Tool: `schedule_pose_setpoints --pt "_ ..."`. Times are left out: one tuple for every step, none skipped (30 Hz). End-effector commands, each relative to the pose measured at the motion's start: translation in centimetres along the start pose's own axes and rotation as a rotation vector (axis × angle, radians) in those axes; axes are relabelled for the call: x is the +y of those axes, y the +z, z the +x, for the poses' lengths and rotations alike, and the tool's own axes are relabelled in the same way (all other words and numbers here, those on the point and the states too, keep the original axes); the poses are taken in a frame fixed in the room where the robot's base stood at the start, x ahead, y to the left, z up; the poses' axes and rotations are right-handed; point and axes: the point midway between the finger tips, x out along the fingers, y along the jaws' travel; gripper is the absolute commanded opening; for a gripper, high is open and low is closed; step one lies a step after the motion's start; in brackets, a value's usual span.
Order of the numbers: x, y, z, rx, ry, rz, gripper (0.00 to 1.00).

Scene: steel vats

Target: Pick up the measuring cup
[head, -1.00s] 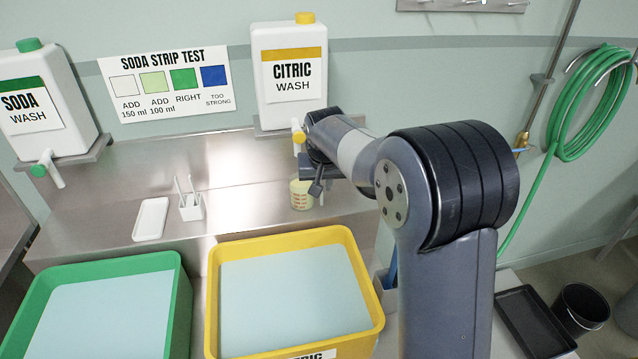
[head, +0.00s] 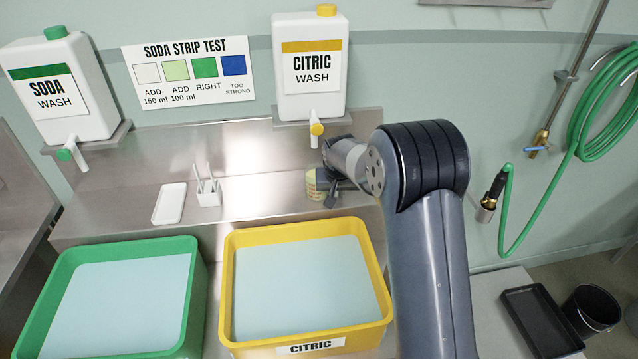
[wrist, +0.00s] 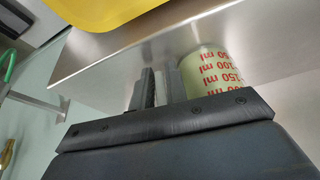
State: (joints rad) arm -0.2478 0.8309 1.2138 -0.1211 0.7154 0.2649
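The measuring cup (head: 311,186) is pale yellow and stands on the steel shelf below the citric wash container's tap. My gripper (head: 328,190) is at its right side and hides part of it. In the wrist view the cup (wrist: 207,72) shows red ml marks, and its lower part in the picture is hidden behind my gripper's body. My gripper's fingers (wrist: 160,87) are close together just left of the cup wall.
A yellow citric bin (head: 232,300) and a green soda bin (head: 194,300) stand in front of the shelf. A white tray (head: 170,204) and a strip holder (head: 208,197) lie left of the cup. The citric wash container (head: 310,100) is above.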

Motion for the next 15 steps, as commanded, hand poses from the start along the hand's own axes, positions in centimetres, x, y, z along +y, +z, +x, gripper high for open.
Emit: schedule_pose_setpoints --pt "0.01 -0.02 0.12 0.0 0.0 0.0 0.14" --pt "0.01 -0.02 0.16 0.0 0.0 0.0 0.14" --pt "0.01 -0.02 0.17 0.001 0.0 0.0 0.14" --pt "0.01 -0.02 0.17 0.001 0.0 0.0 0.14" --pt "0.0 -0.02 0.17 0.001 0.0 0.0 0.14" --pt "0.0 -0.01 0.16 0.001 0.0 0.0 0.14" --pt "0.0 -0.01 0.16 0.001 0.0 0.0 0.14" --pt "0.0 -0.01 0.16 0.0 0.0 0.0 0.12" --pt "0.0 -0.01 0.15 0.0 0.0 0.0 0.08" --pt "0.0 -0.01 0.15 0.0 0.0 0.0 0.06" --pt "-0.01 -0.01 0.15 0.0 0.0 0.0 0.04" --pt "-0.01 -0.01 0.15 0.0 0.0 0.0 0.0" --pt "-0.01 0.0 0.15 0.0 0.0 0.0 0.0" --pt "-0.01 -0.01 0.14 0.0 0.0 0.0 0.0" --pt "-0.01 0.0 0.14 0.0 0.0 0.0 0.0"
